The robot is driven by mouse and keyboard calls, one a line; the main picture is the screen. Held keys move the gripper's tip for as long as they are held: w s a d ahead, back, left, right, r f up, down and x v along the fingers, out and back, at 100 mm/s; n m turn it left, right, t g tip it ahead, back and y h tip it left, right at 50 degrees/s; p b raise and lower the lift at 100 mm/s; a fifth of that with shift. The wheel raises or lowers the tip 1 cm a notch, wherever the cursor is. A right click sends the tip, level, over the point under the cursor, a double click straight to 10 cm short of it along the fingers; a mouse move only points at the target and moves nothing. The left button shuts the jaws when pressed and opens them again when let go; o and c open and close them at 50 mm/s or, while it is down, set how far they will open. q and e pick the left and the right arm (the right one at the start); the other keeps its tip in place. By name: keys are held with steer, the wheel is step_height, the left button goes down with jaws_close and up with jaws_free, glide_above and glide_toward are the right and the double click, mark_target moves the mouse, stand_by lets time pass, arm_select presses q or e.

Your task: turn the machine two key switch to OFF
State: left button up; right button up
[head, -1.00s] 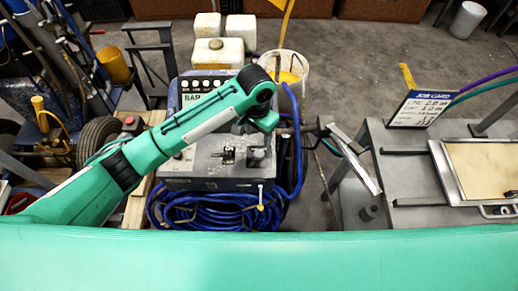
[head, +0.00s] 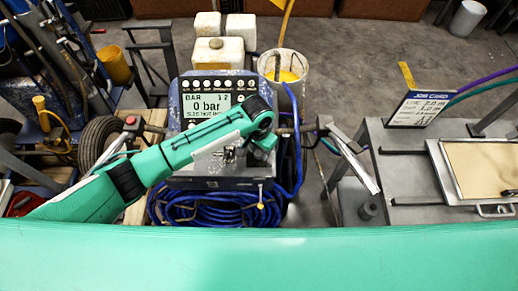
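A grey and blue machine (head: 185,184) stands left of centre, with a row of round buttons and a lit display (head: 207,106) reading "BAR 12" and "0 bar". My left arm crosses the front of its panel from the left. My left gripper (head: 264,150) is at the arm's end, over the right part of the panel, small and mostly hidden below the wrist. I cannot tell whether it is open or shut, or whether it touches anything. Small metal fittings (head: 229,154) show just below the arm. I cannot make out the key switch. My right gripper is not in view.
A coiled blue hose (head: 205,210) lies before the machine. A white bucket (head: 291,70) and pale canisters (head: 217,50) stand behind it. At right is a metal table (head: 400,165) with a job card (head: 418,108) and a clipboard (head: 480,165). A red button box (head: 131,122) is at left.

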arm_select(q)
steer(key=c, duration=0.5)
steer(key=shift+r+n+p, duration=0.2)
steer(key=shift+n+p, duration=0.1)
steer(key=shift+p, duration=0.4)
steer(key=n+p, duration=0.7)
steer(key=p, duration=0.2)
steer(key=shift+d+r, duration=0.1)
steer(key=n+p, duration=0.2)
steer(key=n, duration=0.1)
steer(key=shift+f+n+p, duration=0.2)
steer(key=shift+n+p, duration=0.5)
steer(key=o, duration=1)
steer(key=shift+f, duration=0.1)
steer(key=shift+c, duration=0.2)
